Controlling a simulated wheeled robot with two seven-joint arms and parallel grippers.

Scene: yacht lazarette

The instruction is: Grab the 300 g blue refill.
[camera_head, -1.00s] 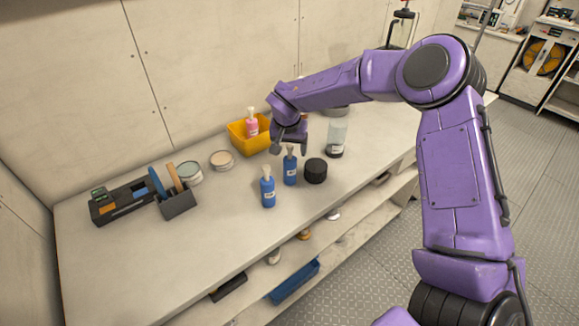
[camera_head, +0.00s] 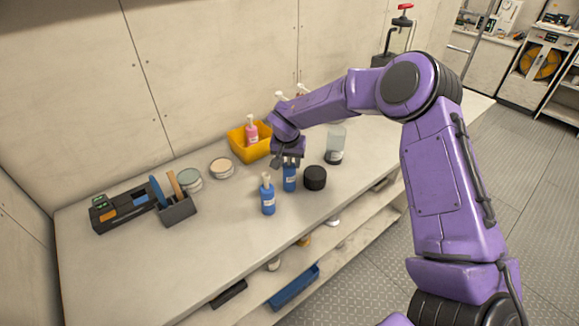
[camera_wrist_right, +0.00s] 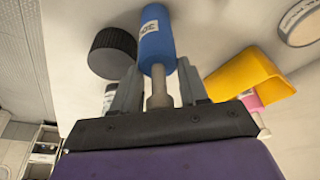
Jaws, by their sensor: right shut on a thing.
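Two blue bottles with pale nozzles stand upright on the workbench. One blue bottle (camera_head: 290,181) is under my right gripper (camera_head: 288,161), which points down and is shut on its upper part. In the right wrist view this held bottle (camera_wrist_right: 157,45) sits between the two grey fingers (camera_wrist_right: 158,78), with its nozzle towards the palm. Its white label is too small to read surely. The other blue bottle (camera_head: 267,198) stands apart, just left and nearer, its label unreadable. My left gripper is not in view.
A black round lid or puck (camera_head: 315,178) stands close right of the held bottle. A yellow bin (camera_head: 259,151) with a pink bottle (camera_head: 251,131) is behind. A clear jar (camera_head: 335,146) stands back right. Tins (camera_head: 221,168) and a dark holder (camera_head: 178,210) are left. The front bench is clear.

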